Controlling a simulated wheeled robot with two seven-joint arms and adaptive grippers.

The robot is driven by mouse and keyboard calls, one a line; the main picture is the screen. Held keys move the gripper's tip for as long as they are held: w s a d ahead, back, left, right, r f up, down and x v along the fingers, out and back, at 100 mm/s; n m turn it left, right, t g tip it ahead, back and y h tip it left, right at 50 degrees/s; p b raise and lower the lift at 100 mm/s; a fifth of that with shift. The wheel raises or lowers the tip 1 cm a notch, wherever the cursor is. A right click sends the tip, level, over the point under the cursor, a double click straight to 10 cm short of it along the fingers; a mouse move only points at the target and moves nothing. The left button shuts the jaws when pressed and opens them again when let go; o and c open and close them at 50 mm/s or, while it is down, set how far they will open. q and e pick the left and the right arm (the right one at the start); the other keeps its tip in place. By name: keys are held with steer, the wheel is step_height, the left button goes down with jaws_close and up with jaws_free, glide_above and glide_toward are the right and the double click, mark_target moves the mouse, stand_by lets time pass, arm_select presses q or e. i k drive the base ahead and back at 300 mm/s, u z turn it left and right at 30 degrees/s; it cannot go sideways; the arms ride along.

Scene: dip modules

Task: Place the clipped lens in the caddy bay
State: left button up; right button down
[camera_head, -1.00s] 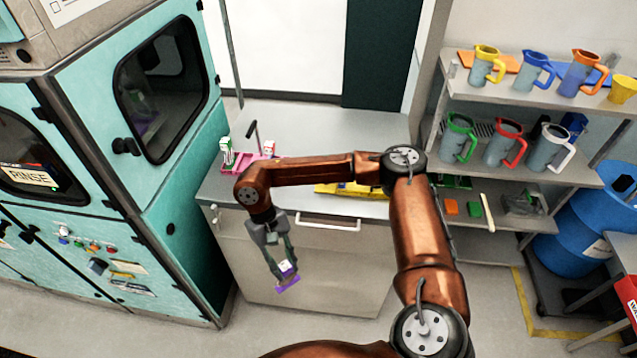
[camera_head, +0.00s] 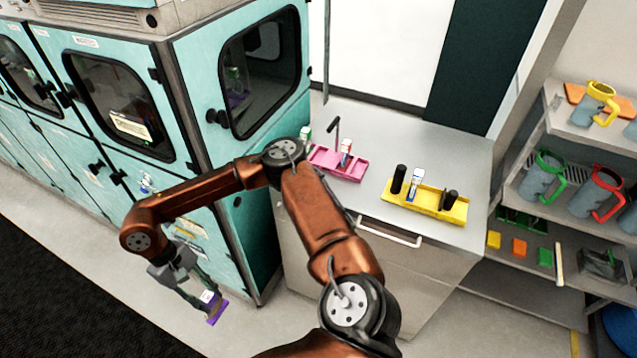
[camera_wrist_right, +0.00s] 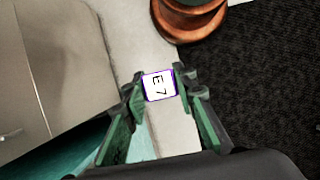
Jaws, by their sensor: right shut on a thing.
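My right gripper (camera_head: 203,293) is shut on a purple clip piece (camera_head: 217,311) with a white label, which I take for the clipped lens. In the right wrist view the label (camera_wrist_right: 158,86) reads "E7" and sits between the green fingers. The gripper hangs over the floor in front of the teal cabinets, away from the counter. A pink caddy (camera_head: 349,171) stands on the counter with small upright pieces at it. A yellow caddy (camera_head: 425,205) to its right holds black cylinders and a blue-and-white upright piece (camera_head: 415,184). My left gripper is not in view.
The steel counter (camera_head: 440,145) has bare room behind the caddies. Teal cabinets (camera_head: 205,75) with dark windows stand at the left. A shelf rack (camera_head: 520,193) with jugs and coloured blocks stands at the right. Open floor (camera_head: 100,240) lies at the lower left.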

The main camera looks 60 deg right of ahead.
mark_target(427, 201)
steer(key=k, duration=1.4)
steer(key=z, duration=0.8)
